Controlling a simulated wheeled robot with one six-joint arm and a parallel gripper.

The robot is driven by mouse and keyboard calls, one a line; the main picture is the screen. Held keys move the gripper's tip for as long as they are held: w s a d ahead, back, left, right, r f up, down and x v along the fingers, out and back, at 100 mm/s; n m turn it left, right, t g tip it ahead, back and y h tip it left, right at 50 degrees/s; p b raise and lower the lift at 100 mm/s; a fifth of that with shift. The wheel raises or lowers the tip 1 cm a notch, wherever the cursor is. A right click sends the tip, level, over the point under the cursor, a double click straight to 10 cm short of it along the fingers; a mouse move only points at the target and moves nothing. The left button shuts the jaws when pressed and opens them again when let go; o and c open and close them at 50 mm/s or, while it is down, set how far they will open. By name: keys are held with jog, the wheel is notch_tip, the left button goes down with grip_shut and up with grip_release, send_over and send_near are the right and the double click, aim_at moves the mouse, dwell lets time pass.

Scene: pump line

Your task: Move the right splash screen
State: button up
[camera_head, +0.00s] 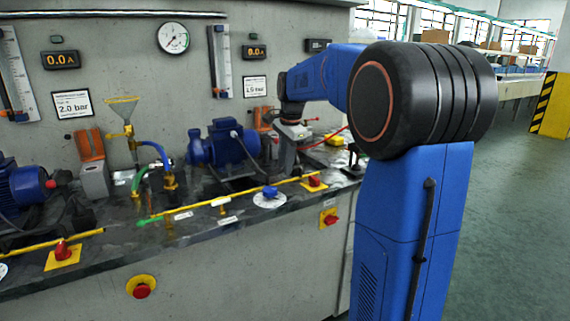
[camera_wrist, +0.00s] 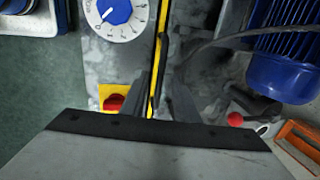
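I cannot pick out a right splash screen with certainty in either view; a clear panel could be present without showing. In the head view my gripper (camera_head: 287,166) points down over the right part of the bench, beside the right blue motor (camera_head: 228,146). In the wrist view two dark fingers of my gripper (camera_wrist: 165,88) straddle the line of a yellow pipe (camera_wrist: 151,104). A thin dark strip (camera_wrist: 164,50) runs up the picture from between them. I cannot tell what it is or whether the fingers touch it. The gap between the fingers looks narrow.
The bench top holds a blue dial (camera_head: 270,192), a red valve on a yellow plate (camera_head: 314,182), a funnel pipe (camera_head: 123,105) and a left motor (camera_head: 22,190). Open floor (camera_head: 520,220) lies to the right.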

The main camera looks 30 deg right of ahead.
jog(key=shift+f, duration=0.1)
jog(key=shift+c, duration=0.7)
grip_shut()
notch_tip(320, 180, up, 26)
jog(key=shift+r, duration=0.25)
jog(key=shift+o, duration=0.7)
grip_release()
jog(key=shift+r, duration=0.1)
